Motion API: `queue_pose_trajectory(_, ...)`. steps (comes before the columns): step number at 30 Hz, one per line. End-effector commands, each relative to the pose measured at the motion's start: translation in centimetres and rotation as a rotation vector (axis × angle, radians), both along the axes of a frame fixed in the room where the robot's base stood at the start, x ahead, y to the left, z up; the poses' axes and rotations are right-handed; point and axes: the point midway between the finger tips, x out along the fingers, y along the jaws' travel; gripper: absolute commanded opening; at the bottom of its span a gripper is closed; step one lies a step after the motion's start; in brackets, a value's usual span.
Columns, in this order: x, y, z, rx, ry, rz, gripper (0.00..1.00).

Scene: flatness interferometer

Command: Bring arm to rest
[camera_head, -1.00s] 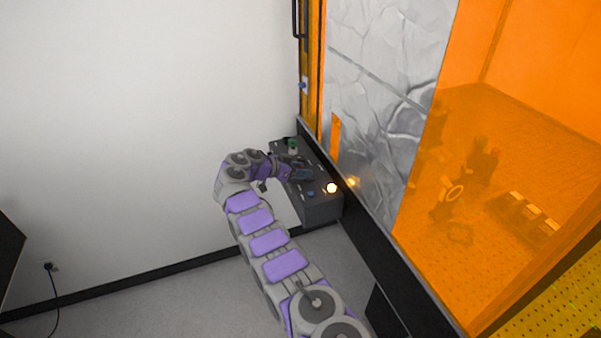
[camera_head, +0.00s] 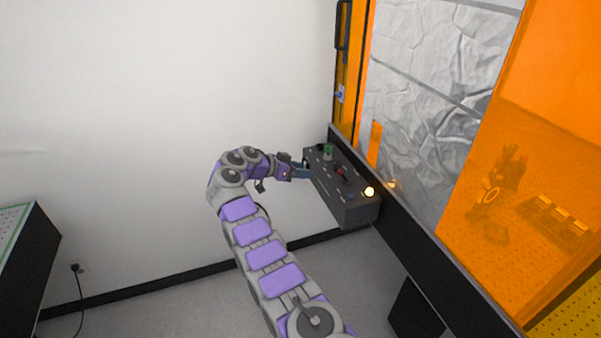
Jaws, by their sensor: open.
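My arm, grey with purple panels, rises from the bottom centre and bends right at its top. My gripper (camera_head: 299,170) is open and points right, at the left edge of a dark control box (camera_head: 347,207). No object shows between its fingers. In this view it overlaps the box's edge, and I cannot tell whether it touches. The box carries a green knob (camera_head: 327,153), a red control (camera_head: 340,172) and a lit yellow-white lamp (camera_head: 369,191).
An orange-windowed enclosure (camera_head: 540,130) with a black lower rail (camera_head: 420,257) fills the right. A white wall (camera_head: 150,90) is behind my arm. A dark cabinet (camera_head: 30,258) stands at the left edge, with a plugged cable (camera_head: 80,295) beside it. Floor is bare between.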

Motion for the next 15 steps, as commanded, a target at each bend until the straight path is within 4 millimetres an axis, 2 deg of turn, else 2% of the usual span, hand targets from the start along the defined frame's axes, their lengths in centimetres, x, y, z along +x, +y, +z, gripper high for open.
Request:
queue_pose_trajectory(8, 0.1, -0.3, 0.2, 0.002, 0.007, 0.001, 0.46)
queue_pose_trajectory(15, -0.2, -1.7, 2.7, 0.009, 0.123, 0.045, 0.46)
